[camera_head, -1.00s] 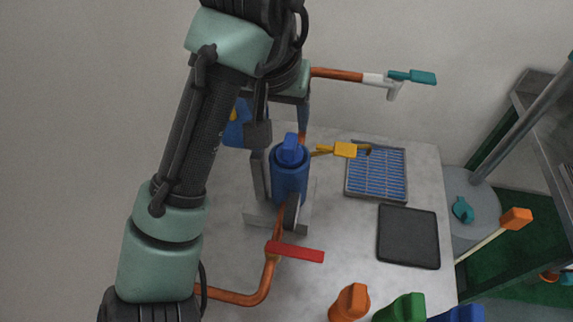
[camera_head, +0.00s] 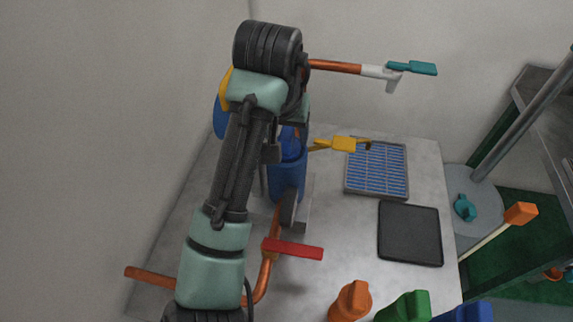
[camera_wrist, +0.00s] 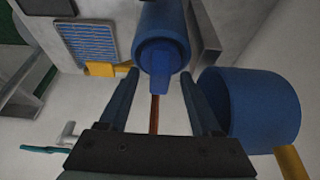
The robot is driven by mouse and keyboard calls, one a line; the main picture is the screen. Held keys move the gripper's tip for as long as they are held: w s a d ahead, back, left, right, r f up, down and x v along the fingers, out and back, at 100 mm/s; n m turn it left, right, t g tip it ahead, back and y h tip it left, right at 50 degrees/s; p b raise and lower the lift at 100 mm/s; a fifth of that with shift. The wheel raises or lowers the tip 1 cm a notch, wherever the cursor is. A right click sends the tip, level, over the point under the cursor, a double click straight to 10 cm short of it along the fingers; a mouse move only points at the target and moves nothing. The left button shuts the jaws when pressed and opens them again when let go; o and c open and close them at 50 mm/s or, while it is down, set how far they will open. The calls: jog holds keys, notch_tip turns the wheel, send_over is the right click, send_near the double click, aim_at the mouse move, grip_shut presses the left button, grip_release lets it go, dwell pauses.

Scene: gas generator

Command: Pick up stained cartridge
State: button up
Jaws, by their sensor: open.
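A blue cylindrical cartridge (camera_head: 287,180) with a raised grip on top stands on the table, partly hidden by my arm in the head view. In the wrist view the cartridge (camera_wrist: 173,26) is at the top, with its grip pointing toward me. My gripper (camera_wrist: 160,74) is open, its fingertips on either side of the grip, and it holds nothing. I cannot tell whether the fingers touch the grip. No stain can be made out on the cartridge.
A yellow-handled valve (camera_head: 343,144) is just right of the cartridge. A red handle (camera_head: 293,249) sits on copper piping in front. A larger blue cylinder (camera_wrist: 262,105) is right of my gripper in the wrist view. A blue-slatted tray (camera_head: 347,180) and a dark pad (camera_head: 409,235) lie at right.

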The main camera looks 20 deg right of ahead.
grip_shut()
dwell(1.4)
